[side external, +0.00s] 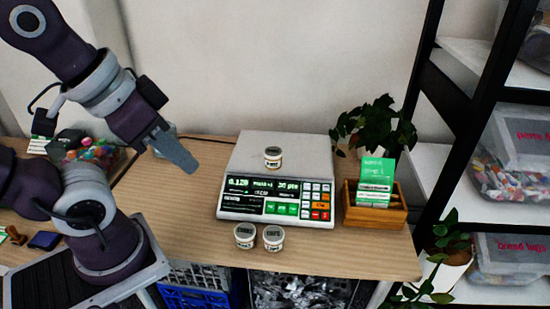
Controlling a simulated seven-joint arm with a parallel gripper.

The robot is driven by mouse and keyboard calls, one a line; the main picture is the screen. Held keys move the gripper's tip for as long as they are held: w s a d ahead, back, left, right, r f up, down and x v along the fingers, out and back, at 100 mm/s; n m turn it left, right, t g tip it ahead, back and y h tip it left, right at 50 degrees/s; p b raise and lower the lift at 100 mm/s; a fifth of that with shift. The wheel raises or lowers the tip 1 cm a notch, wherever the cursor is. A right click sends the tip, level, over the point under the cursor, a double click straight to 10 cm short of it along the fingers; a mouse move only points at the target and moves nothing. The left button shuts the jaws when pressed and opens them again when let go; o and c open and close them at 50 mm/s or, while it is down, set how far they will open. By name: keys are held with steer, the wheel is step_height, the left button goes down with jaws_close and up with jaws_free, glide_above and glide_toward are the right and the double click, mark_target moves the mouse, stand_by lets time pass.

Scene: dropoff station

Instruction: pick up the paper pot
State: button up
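One pot (273,157) stands upright on top of the scale (300,150). The other two stand side by side on the table in front of the scale, a left pot (245,237) and a right pot (273,238). Their labels are too small to read surely, so I cannot tell which is the paper pot. My gripper (180,158) is in the air to the left of the scale, apart from all the pots. Its fingers overlap from this side, so their gap is hidden. No held thing is visible.
A wooden box (375,216) with green cards stands right of the scale, with a plant (375,128) behind it. A black shelf frame (460,120) rises at the right. The pots in front are near the table's front edge. The wooden table (185,205) left of the scale is clear.

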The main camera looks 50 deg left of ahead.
steer(key=o, duration=1.2)
steer(key=m+t, duration=0.1)
steer(key=t, duration=0.5)
glide_above(266, 158)
steer(key=s, duration=0.1)
step_height(266, 158, down, 20)
steer(key=s+f+t, duration=0.1)
steer(key=f, duration=0.2)
steer(key=s+f+t, duration=0.1)
steer(key=f, duration=0.1)
steer(key=shift+s+a+f+n+t, duration=0.2)
steer(key=shift+s+f+n+t, duration=0.1)
steer(key=shift+s+n, duration=0.1)
steer(key=shift+w+f, duration=0.1)
steer(key=shift+f, duration=0.05)
steer(key=x, duration=0.6)
steer(key=shift+w+d+f, duration=0.25)
steer(key=shift+w, duration=0.05)
